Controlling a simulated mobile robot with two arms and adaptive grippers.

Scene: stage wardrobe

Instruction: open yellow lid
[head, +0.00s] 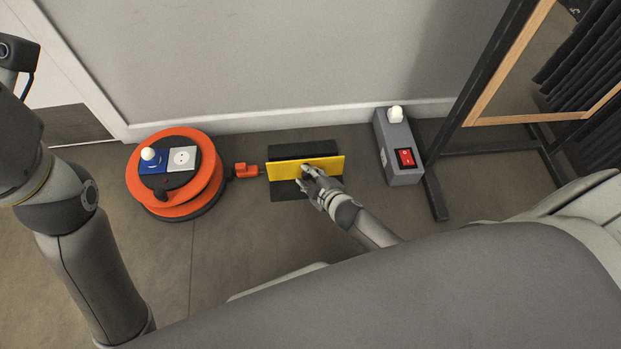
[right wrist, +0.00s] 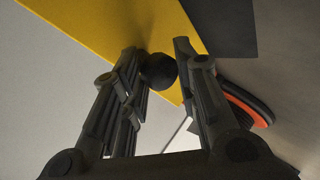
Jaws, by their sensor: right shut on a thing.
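The yellow lid (head: 283,171) is a flat panel on a black base (head: 287,192) on the floor near the wall. It looks raised and tilted, with black surface showing behind and in front of it. My right gripper (head: 311,180) is at the lid's near face. In the right wrist view the yellow lid (right wrist: 100,18) fills the upper middle. There my right gripper (right wrist: 160,62) is shut on a round black knob (right wrist: 158,72) at the lid. My left arm enters from the left, but its gripper fingers are not in view.
An orange cable reel (head: 208,195) stands left of the lid, its orange plug (head: 246,170) close to the base. A grey switch box (head: 406,171) with a red switch is to the right. A black-framed stand (head: 437,190) is farther right. Bare floor lies in front.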

